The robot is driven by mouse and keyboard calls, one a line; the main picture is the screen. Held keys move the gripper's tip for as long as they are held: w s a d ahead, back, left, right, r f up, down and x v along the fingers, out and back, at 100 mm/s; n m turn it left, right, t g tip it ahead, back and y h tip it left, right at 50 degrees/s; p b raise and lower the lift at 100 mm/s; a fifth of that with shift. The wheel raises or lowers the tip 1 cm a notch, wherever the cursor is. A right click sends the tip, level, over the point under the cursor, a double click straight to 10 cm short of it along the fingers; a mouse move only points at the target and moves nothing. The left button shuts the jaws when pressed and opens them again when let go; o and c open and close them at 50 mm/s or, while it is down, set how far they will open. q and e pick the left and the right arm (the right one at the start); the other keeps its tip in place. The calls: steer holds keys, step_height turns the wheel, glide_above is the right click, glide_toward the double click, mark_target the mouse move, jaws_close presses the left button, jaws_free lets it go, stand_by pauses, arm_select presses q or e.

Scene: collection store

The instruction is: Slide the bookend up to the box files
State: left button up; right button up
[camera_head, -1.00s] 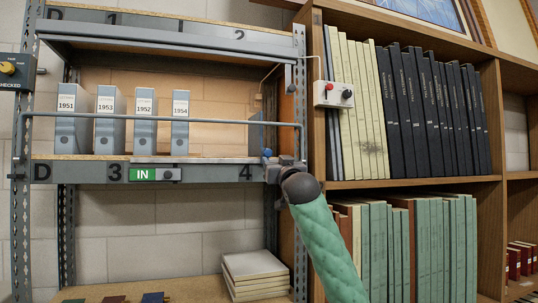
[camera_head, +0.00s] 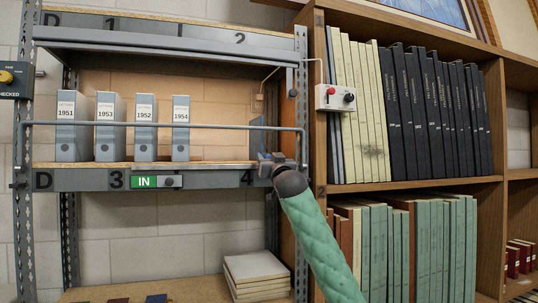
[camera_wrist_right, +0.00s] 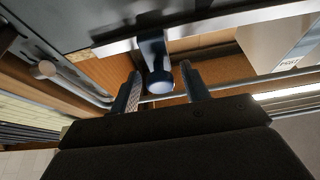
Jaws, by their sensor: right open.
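The box files (camera_head: 110,145) stand upright with gaps on the left and middle of the shelf, labelled 1951, 1953, 1952 and 1954. The bookend (camera_head: 256,141) is a blue-grey plate near the shelf's right end, well apart from the 1954 file (camera_head: 181,145). My right gripper (camera_head: 267,158) is at the shelf's front edge by the bookend. In the right wrist view, its open fingers (camera_wrist_right: 160,88) are on either side of the bookend's blue round-ended knob (camera_wrist_right: 160,76); I cannot tell whether they touch it. A pale box file shows there at right (camera_wrist_right: 275,38). My left gripper is out of view.
A grey rail (camera_head: 180,125) crosses in front of the files. The shelf's front edge carries a green IN sign (camera_head: 144,182). A wooden bookcase (camera_head: 316,210) with a switch box (camera_head: 335,97) stands close on the right. The shelf between the 1954 file and the bookend looks clear.

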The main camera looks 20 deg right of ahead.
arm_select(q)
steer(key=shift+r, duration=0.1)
arm_select(e)
steer(key=shift+c, duration=0.3)
